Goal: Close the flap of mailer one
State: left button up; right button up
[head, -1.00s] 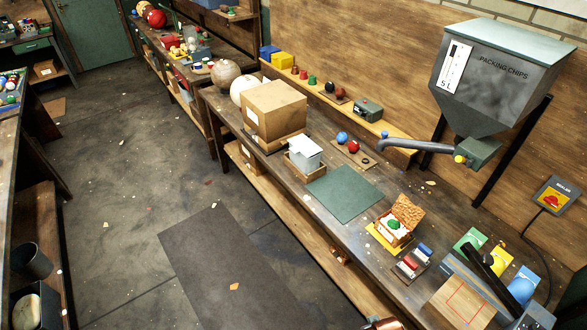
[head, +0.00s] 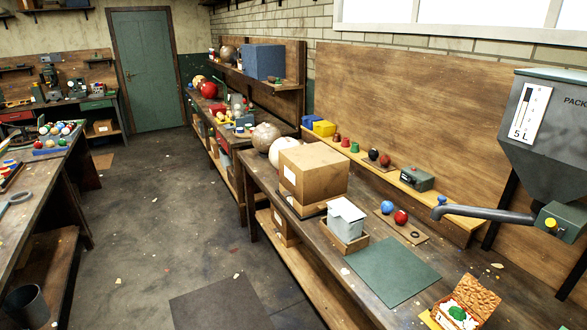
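A small open mailer (head: 482,313) stands at the bottom right of the head view, partly cut off by the lower edge. Its brown, cork-textured flap (head: 478,293) is raised at the back. A green ball (head: 457,313) sits inside among white packing. A mark like a 1 shows on the white part at its left, but it is too small to read surely. Neither of my grippers shows in the head view.
A green mat (head: 385,271) lies left of the mailer. Beyond it are a grey-white box in a wooden tray (head: 345,246) and a large cardboard box (head: 313,172). A spout (head: 485,214) from the hopper (head: 545,140) reaches over the bench. Floor to the left is mostly clear.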

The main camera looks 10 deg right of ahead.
aim_at(476, 295)
jog(key=u, duration=0.15)
jog(key=k, duration=0.7)
jog(key=z, duration=1.3)
jog(key=i, duration=0.3)
